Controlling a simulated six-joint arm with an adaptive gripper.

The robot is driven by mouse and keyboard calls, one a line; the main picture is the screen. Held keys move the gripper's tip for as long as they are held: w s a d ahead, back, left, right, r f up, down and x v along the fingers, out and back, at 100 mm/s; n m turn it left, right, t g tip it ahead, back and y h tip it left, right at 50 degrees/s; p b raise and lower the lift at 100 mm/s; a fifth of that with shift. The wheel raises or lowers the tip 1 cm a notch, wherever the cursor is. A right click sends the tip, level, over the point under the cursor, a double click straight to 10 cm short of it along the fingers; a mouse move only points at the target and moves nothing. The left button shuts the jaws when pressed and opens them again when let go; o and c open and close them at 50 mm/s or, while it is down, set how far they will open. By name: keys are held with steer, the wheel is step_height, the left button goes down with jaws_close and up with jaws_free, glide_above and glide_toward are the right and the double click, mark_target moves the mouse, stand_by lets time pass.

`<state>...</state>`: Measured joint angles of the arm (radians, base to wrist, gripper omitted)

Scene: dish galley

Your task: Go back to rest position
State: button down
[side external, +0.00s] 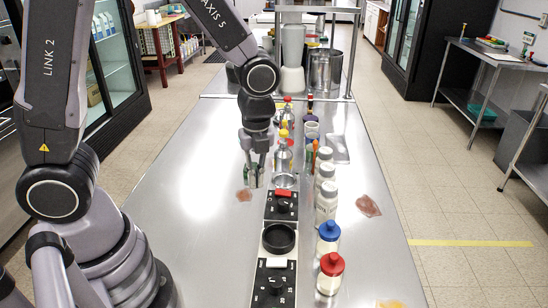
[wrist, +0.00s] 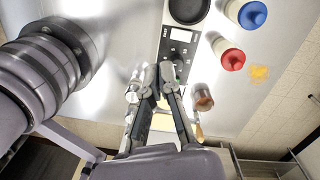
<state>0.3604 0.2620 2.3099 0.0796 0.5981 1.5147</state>
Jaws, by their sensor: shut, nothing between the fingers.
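My gripper (side external: 256,182) hangs pointing down over the steel counter (side external: 190,215) in the side view, just left of the row of bottles and controls. Its fingers are shut with nothing between them. In the wrist view the shut fingertips (wrist: 158,76) are near the middle, close to the end of a black control panel (wrist: 178,48). My arm reaches in from the left, with its elbow high.
Jars with a red lid (side external: 331,264) and a blue lid (side external: 329,231) stand right of a black round dish (side external: 278,238). White-topped jars (side external: 326,195) and bottles stand behind. Reddish stains (side external: 368,205) mark the counter. The counter's left part is clear.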

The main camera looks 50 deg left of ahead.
steer(key=s+a+r+n+t, duration=0.3)
steer(key=s+r+n, duration=0.3)
steer(key=n, duration=0.5)
steer(key=s+a+r+n+t, duration=0.2)
steer(key=s+a+r+n, duration=0.4)
steer(key=r+n, duration=0.4)
steer(key=shift+s+a+r+n+t+h, duration=0.3)
steer(key=shift+s+r+n+t, duration=0.1)
steer(key=shift+n, duration=0.2)
